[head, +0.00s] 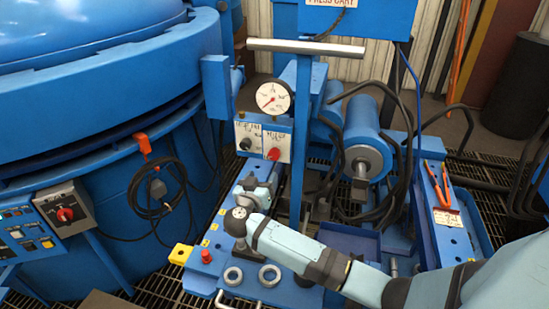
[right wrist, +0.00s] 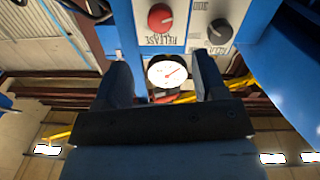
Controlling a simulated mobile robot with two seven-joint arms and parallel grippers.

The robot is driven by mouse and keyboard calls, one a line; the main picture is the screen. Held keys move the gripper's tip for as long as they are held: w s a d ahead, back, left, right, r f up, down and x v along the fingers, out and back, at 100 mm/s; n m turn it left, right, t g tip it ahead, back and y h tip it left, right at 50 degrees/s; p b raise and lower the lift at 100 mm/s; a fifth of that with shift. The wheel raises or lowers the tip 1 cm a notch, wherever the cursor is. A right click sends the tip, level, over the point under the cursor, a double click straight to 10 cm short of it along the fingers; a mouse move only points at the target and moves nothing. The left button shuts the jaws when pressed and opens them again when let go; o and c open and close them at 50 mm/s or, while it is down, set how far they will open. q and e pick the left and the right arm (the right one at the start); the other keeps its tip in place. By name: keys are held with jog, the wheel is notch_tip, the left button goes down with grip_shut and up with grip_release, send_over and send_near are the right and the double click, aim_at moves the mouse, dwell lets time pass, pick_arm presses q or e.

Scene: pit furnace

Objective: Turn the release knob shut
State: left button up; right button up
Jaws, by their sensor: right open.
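The release knob is the red knob (head: 273,154) on the white plate of the blue press post, below the round gauge. The red release knob (right wrist: 161,17) also shows in the right wrist view, near the top edge beside its upside-down "RELEASE" label. My right gripper (head: 266,170) is just below the plate in the head view. In the wrist view its two fingers (right wrist: 160,65) are apart with nothing held. The knob lies beyond the fingertips, apart from them. I cannot tell the knob's turned position. My left gripper is not in view.
A dark knob (head: 245,144) sits left of the release knob. The white gauge (head: 273,97) is above them. A large blue furnace (head: 90,110) stands at left. A blue cylinder (head: 362,125) with hoses is at right.

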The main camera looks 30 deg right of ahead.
aim_at(273, 156)
jog(key=b+x, duration=0.1)
jog(key=x, duration=0.5)
jog(key=shift+f, duration=0.15)
jog(key=b+x, duration=0.1)
jog(key=x, duration=0.3)
jog(key=shift+w+b, duration=0.1)
jog(key=shift+b, duration=0.2)
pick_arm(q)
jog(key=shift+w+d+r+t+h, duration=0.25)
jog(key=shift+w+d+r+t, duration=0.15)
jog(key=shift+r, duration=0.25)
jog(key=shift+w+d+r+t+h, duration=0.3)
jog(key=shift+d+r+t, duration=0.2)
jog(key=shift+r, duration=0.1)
pick_arm(e)
jog(key=shift+w+d, duration=0.45)
jog(key=shift+d, duration=0.1)
jog(key=shift+c, duration=0.5)
jog(key=c, duration=0.8)
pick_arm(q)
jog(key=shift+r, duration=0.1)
